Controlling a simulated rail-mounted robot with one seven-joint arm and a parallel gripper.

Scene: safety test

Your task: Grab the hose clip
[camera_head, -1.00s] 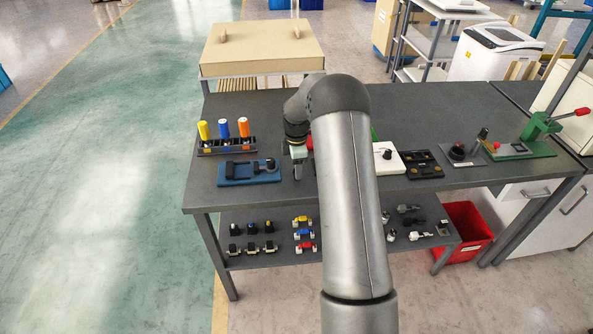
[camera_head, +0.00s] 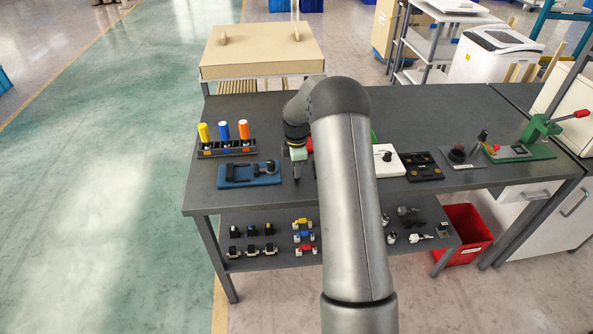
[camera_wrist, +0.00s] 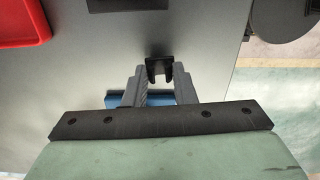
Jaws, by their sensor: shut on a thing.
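The hose clip (camera_wrist: 159,66) looks like a small dark U-shaped piece in the wrist view. It sits between the two grey fingertips of my gripper (camera_wrist: 158,78), which is shut on it. In the head view my gripper (camera_head: 297,171) points down over the grey table, just right of the blue fixture (camera_head: 232,181). The clip cannot be made out in the head view. Whether it touches the table is unclear.
A black rack (camera_head: 226,152) with yellow, blue and orange-topped pieces stands behind the blue fixture. A white plate (camera_head: 388,166) and a black plate (camera_head: 424,174) lie to the right. A red tray (camera_wrist: 20,20) shows in the wrist view. Table (camera_head: 330,196) is bare in front.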

